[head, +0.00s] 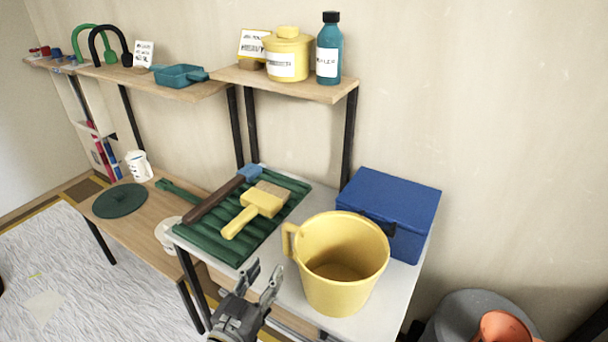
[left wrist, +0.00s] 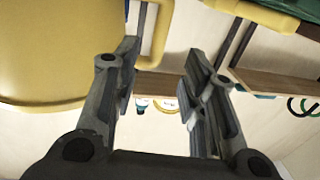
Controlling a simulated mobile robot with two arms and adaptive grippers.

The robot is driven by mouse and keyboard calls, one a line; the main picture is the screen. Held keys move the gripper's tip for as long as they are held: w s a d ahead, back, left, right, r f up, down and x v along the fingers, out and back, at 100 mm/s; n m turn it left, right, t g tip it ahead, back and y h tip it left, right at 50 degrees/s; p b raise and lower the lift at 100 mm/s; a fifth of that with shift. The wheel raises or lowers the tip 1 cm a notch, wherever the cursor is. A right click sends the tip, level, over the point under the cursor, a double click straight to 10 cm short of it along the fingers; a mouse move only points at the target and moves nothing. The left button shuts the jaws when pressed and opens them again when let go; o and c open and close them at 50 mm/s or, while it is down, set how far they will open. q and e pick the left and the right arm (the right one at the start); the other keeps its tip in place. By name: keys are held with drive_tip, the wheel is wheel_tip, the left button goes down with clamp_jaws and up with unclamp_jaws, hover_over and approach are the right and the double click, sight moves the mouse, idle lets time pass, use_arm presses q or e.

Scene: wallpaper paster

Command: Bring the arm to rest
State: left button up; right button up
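My left gripper (head: 261,279) is in front of the table's near edge, left of and in front of the yellow bucket. Its two fingers are spread with nothing between them. In the left wrist view the fingers (left wrist: 160,68) are also apart and empty, and the bucket fills the upper left. The yellow bucket (head: 335,290) stands upright on the white table (head: 285,285), its handle on the left side. My right gripper does not show in either view.
A green ribbed tray (head: 285,183) holds a yellow brush (head: 258,203) and a dark-handled tool (head: 215,199). A blue box (head: 390,205) sits behind the bucket. A shelf (head: 300,83) carries a yellow canister and a teal bottle. Grey and orange containers stand lower right.

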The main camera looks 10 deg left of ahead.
use_arm(q)
drive_tip(key=s+a+f+n+g+y, duration=0.3)
drive_tip(key=s+a+n+g+y, duration=0.25)
drive_tip(key=a+y, duration=0.35)
drive_tip(key=s+d+f+m+g+h, duration=0.2)
drive_tip(key=s+f+g+h, duration=0.15)
drive_tip(key=s, duration=0.55)
drive_tip(key=s+d+f+m+g+h, duration=0.25)
drive_tip(key=s+g, duration=0.25)
drive_tip(key=s, duration=0.4)
wheel_tip(320, 180, down, 28)
drive_tip(key=s+g, duration=0.2)
drive_tip(key=s+a+f+m, duration=0.1)
drive_tip(key=s+a+f, duration=0.1)
drive_tip(key=s+f, duration=1.3)
drive_tip(key=shift+s+a+g+y, duration=0.2)
drive_tip(key=shift+s+g+y, duration=0.2)
drive_tip(key=shift+s, duration=0.05)
